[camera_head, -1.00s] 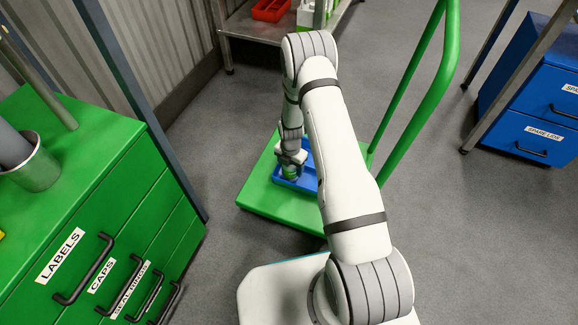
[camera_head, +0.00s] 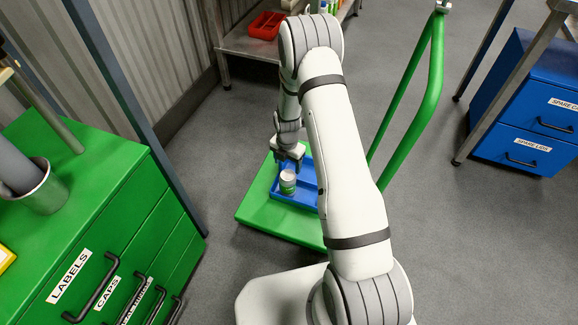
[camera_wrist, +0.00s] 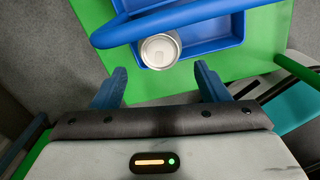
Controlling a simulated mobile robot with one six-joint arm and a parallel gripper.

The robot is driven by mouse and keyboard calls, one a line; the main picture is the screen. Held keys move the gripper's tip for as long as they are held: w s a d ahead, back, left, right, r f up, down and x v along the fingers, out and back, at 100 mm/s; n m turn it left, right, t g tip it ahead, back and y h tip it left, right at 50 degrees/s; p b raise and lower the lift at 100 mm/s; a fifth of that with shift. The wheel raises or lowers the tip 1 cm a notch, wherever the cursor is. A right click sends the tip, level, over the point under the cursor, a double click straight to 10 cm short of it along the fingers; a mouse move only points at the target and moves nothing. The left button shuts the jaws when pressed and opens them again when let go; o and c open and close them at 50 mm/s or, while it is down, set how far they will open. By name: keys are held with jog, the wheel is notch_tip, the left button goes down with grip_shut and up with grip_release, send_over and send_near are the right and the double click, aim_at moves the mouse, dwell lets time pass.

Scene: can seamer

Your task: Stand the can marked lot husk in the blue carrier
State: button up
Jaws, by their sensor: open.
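The can (camera_head: 287,181), silver-topped with a green band, stands upright in the blue carrier (camera_head: 310,169) on a green cart. Its lot mark cannot be read. In the wrist view the can's round lid (camera_wrist: 160,51) shows inside a compartment of the carrier (camera_wrist: 222,36), close to the handle bar and the near wall. My gripper (camera_head: 291,157) is above and behind the can in the head view. In the wrist view its two blue fingers (camera_wrist: 160,88) are apart, with nothing between them, and the can lies beyond their tips.
The green cart deck (camera_head: 256,216) has bare room around the carrier, and its green handle (camera_head: 420,95) rises at the right. Green drawers (camera_head: 110,240) stand at the left. A steel shelf with a red bin (camera_head: 266,25) is at the back, and blue drawers (camera_head: 530,125) are at the right.

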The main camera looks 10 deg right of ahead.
jog(key=s+r+m, duration=0.4)
jog(key=r+m, duration=0.3)
jog(key=r, duration=0.5)
jog(key=s+r+m, duration=0.5)
jog(key=r+m, duration=0.1)
jog(key=r, duration=0.6)
jog(key=s+r+m, duration=0.5)
jog(key=s+m, duration=0.2)
jog(key=s, duration=0.2)
jog(key=s+r+m+t, duration=0.1)
jog(key=s+r+m, duration=0.5)
jog(key=s, duration=0.3)
jog(key=shift+d+r+m, duration=0.15)
jog(key=shift+d+m, duration=0.2)
jog(key=shift+m, duration=0.15)
